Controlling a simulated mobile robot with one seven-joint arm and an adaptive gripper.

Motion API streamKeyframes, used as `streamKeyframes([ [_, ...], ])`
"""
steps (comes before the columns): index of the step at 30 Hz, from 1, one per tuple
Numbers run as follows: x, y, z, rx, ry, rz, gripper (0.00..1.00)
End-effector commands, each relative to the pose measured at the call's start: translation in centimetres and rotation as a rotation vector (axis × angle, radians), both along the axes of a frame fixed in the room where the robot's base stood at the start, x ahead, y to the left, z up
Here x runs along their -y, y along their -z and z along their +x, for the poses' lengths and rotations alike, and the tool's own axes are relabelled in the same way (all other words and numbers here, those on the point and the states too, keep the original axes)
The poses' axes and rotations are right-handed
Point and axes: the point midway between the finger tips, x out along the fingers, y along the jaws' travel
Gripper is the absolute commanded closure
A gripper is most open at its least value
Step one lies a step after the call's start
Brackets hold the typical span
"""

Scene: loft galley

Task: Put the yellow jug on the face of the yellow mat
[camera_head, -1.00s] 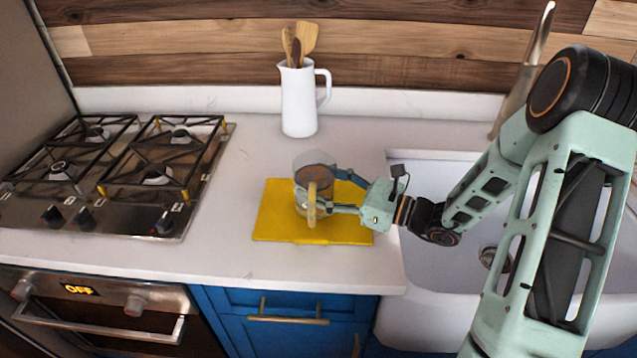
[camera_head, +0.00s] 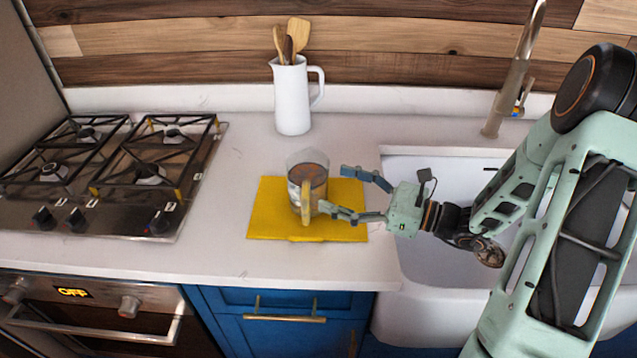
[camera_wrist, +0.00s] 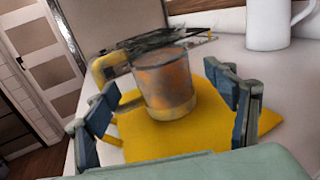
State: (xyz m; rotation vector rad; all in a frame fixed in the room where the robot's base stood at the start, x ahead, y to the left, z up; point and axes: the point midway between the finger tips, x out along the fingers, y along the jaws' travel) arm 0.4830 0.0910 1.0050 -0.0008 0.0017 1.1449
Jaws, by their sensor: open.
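The jug (camera_head: 308,180) is a clear, see-through vessel with a yellow handle. It stands upright on the yellow mat (camera_head: 268,215), near the mat's middle, with its handle toward the front. My gripper (camera_head: 335,190) is open at the right of the jug, its fingers spread and pointing at it. In the wrist view, the jug (camera_wrist: 165,85) stands on the mat (camera_wrist: 150,142) beyond and between my open fingers (camera_wrist: 168,118), with its handle to the left. One fingertip lies close to the handle; I cannot tell whether they touch.
A white pitcher (camera_head: 293,100) with wooden utensils stands behind the mat. A gas hob (camera_head: 110,175) is at the left. A white sink (camera_head: 420,250) with a tall tap (camera_head: 515,85) is at the right. The counter left of the mat is clear.

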Motion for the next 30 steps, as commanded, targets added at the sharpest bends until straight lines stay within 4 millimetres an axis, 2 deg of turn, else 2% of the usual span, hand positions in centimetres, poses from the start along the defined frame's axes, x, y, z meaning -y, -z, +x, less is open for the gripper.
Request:
streamKeyframes([
  [1, 1.2, 0.1, -0.4, 0.0, 0.005, 0.0, 0.22],
  [3, 2.4, 0.1, -1.0, 0.0, 0.004, -0.001, 0.22],
  [9, 4.7, 0.0, -2.1, 0.0, 0.001, 0.001, 0.22],
  [15, 5.3, -0.1, -2.4, 0.0, -0.001, 0.001, 0.22],
  [30, 5.0, 0.0, -2.7, 0.023, -0.019, -0.028, 0.22],
])
